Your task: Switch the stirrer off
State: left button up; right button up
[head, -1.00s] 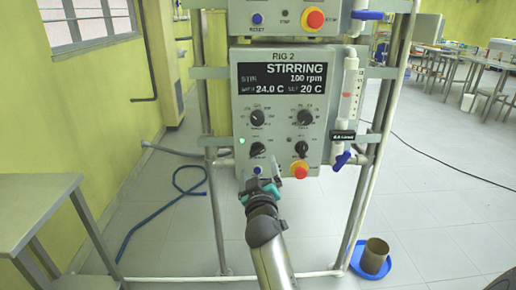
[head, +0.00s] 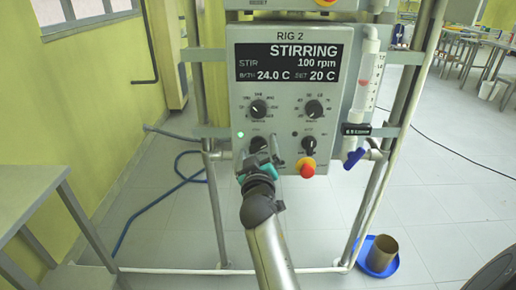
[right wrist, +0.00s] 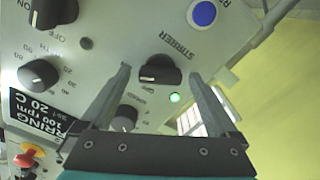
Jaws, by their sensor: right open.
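The RIG 2 control box (head: 291,98) faces me, and its display (head: 289,62) reads STIRRING, 100 rpm. The stirrer switch (head: 257,144) is the black knob at its lower left, with a lit green lamp (head: 240,134) beside it. In the right wrist view the switch (right wrist: 160,71), marked STIRRER, sits between the fingertips of my right gripper (right wrist: 160,78). The fingers are open, one on each side, with gaps to the knob. In the head view my right gripper (head: 260,164) is just below the switch. My left gripper is not in view.
Another black knob (head: 309,144) and a red-yellow stop button (head: 308,168) are to the right. A blue button (right wrist: 204,13) shows in the wrist view. A flow meter (head: 368,75) stands beside the box. A metal table (head: 30,195) is at left.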

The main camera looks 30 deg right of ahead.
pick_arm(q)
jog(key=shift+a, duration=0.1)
pick_arm(e)
jog(key=shift+c, duration=0.2)
jog(key=c, duration=1.3)
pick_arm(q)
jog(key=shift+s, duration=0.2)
pick_arm(e)
jog(key=shift+c, duration=0.2)
